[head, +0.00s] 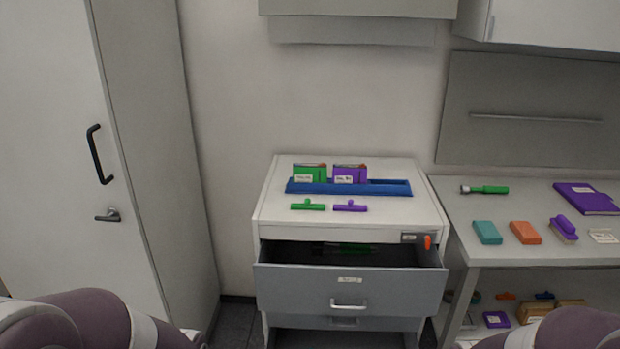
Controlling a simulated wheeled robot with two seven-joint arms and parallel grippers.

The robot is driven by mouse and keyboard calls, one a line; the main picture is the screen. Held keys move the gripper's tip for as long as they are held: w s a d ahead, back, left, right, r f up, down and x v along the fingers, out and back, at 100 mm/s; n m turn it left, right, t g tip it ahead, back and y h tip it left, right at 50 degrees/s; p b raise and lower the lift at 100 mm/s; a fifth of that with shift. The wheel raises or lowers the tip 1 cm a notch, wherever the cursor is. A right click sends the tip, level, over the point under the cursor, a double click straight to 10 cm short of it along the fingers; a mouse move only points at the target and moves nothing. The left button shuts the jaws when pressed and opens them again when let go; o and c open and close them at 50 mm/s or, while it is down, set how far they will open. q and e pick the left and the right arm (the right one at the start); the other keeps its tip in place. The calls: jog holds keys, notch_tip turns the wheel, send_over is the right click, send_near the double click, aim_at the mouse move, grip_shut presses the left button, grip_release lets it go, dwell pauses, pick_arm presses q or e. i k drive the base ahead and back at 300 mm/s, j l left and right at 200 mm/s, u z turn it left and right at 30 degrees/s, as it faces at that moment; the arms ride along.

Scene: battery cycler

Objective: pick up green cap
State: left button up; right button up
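A green bar-shaped piece with a small raised knob (307,206), which looks like the green cap, lies on top of the drawer cabinet (268,213) near its front. A matching purple piece (350,207) lies just to its right, apart from it. Behind them a blue tray (398,190) holds a green battery-like block (309,175) and a purple one (350,176), both labelled. Only upper parts of my arms show at the bottom left and bottom right corners. Neither gripper is in view.
The cabinet's upper drawer (350,289) is pulled open, with a dark green object inside. A side table (500,243) at right bears a green-handled tool (487,189), teal and orange blocks, a purple brush-like item and a purple book. A tall cupboard (150,150) stands left.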

aim_at(306, 207)
jog(key=i+j+z, duration=0.2)
jog(key=z, duration=0.3)
jog(key=i+j+z, duration=0.15)
jog(key=j+z, duration=0.65)
jog(key=z, duration=0.2)
jog(key=i, duration=0.05)
